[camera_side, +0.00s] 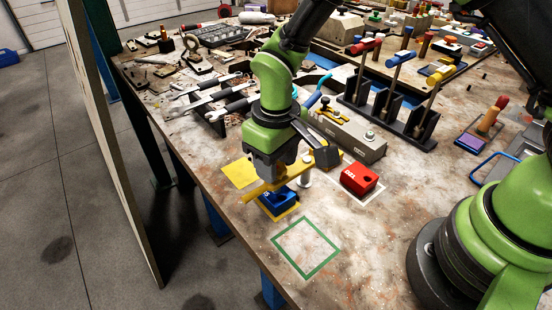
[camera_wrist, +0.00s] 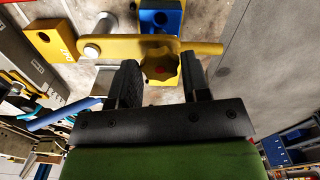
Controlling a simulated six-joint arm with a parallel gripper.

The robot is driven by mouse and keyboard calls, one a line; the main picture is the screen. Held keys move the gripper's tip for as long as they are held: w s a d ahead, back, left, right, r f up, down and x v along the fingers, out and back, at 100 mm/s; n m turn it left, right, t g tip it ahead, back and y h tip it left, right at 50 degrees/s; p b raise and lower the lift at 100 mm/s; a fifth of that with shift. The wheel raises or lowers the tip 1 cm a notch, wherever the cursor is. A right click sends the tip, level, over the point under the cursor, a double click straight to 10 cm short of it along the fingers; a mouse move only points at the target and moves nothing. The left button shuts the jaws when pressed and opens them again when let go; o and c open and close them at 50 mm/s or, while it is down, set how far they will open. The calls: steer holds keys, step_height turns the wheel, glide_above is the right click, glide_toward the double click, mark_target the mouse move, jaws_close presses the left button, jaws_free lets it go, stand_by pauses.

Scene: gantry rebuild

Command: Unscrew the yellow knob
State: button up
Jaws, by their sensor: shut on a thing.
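The yellow knob (camera_wrist: 160,66) is star-shaped and shows in the wrist view between the two black fingers of my gripper (camera_wrist: 160,78). It sits against a yellow bar (camera_wrist: 122,47) that runs across the picture. In the side view my gripper (camera_side: 272,182) points down over the yellow bar (camera_side: 262,190), and the knob is hidden there. My gripper is shut on the knob. A blue block (camera_side: 278,203) lies under the bar; it also shows in the wrist view (camera_wrist: 160,14).
A red block (camera_side: 359,179) stands to the right inside a white outline. A green square outline (camera_side: 306,248) in front is empty. A grey box (camera_side: 358,137) and a rack of upright tools (camera_side: 388,105) stand behind. Wrenches (camera_side: 215,96) lie back left. The table's edge is close on the left.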

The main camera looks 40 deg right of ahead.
steer(key=n, duration=0.4)
steer(key=shift+n, duration=0.3)
steer(key=n, duration=0.3)
steer(key=shift+n, duration=0.4)
steer(key=n, duration=0.9)
steer(key=shift+f, duration=0.1)
steer(key=n, duration=0.3)
steer(key=shift+n, duration=0.3)
steer(key=n, duration=0.4)
steer(key=shift+n, duration=0.3)
steer(key=n, duration=0.4)
steer(key=shift+n, duration=2.1)
